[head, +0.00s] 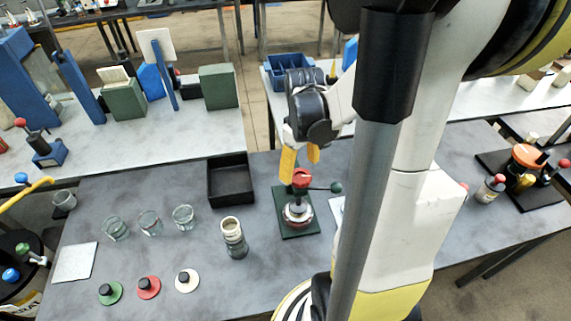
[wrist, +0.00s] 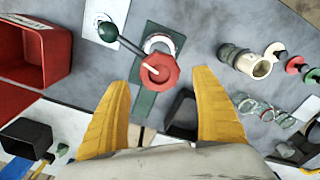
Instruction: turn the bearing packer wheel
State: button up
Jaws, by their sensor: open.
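The bearing packer (head: 298,212) stands on a dark green plate (head: 297,231) on the grey table. It has a metal body, a red wheel (head: 302,178) on top and a side lever ending in a dark green ball (head: 336,187). In the wrist view the red wheel (wrist: 160,72) lies ahead of and between the yellow fingertips, with the green ball (wrist: 107,31) to its upper left. My gripper (head: 300,158) is open and empty, just above and behind the wheel in the head view. I see no contact; the exact height gap is unclear.
A black open tray (head: 231,181) stands left of the packer. A cylindrical jar (head: 233,238), several glasses (head: 150,223) and lids (head: 148,287) are further left and in front. A device with an orange top (head: 527,155) stands far right. My arm hides the table right of the packer.

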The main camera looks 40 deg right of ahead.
aim_at(300, 175)
jog(key=shift+f+b, duration=0.3)
jog(key=shift+f, duration=1.3)
jog(key=c, duration=1.2)
jog(key=shift+o, duration=0.2)
jog(key=shift+m+b, duration=0.5)
jog(key=shift+m, duration=1)
jog(key=shift+d+m+b, duration=0.1)
jog(key=shift+m+b, duration=0.4)
jog(key=shift+m, duration=1.5)
dwell(1.5)
